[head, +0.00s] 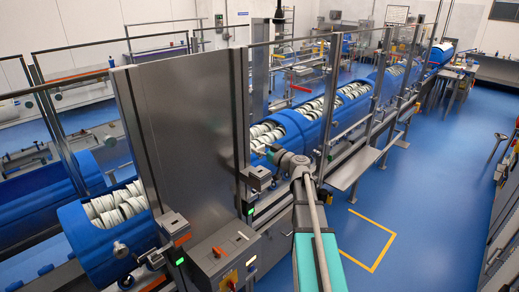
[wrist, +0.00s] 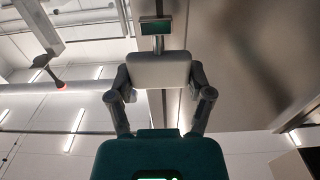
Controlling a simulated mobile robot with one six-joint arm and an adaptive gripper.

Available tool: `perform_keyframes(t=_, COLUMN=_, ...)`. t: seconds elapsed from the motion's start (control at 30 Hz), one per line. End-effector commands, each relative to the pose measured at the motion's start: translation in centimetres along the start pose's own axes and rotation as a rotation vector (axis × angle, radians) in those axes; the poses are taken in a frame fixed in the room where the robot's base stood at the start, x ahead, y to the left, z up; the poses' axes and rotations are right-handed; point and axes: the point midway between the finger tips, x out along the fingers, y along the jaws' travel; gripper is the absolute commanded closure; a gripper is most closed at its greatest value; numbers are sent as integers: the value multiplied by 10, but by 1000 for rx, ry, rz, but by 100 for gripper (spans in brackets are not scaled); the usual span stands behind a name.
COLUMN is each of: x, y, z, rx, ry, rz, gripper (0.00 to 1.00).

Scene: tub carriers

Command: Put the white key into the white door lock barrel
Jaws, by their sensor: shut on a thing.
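In the wrist view my gripper (wrist: 158,78) has its two grey fingers shut on a white block, which I take to be the white key (wrist: 158,70). A thin grey stem runs from its far edge to a small grey-framed, dark green piece; I cannot tell whether that piece belongs to the key or stands beyond it. In the head view my gripper (head: 270,153) is close to the fence posts, beside the blue drums, and the key in it is too small to make out. I cannot make out a white door lock barrel in either view.
A grey box (head: 257,178) on a fence post is just left of my arm. A control cabinet (head: 222,258) and steel door panel (head: 188,130) stand further left. A grey side shelf (head: 353,167) juts out at right. The blue floor (head: 430,200) beyond is clear.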

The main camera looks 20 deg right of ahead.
Motion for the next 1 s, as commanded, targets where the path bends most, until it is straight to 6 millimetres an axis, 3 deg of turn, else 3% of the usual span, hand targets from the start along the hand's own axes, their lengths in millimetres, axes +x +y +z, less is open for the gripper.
perform_keyframes(t=0.5, x=1, y=-1, z=38, rx=0, ry=0, rz=-2, gripper=85)
perform_keyframes(t=1.0, x=1, y=-2, z=46, rx=0, ry=0, rz=-3, gripper=85)
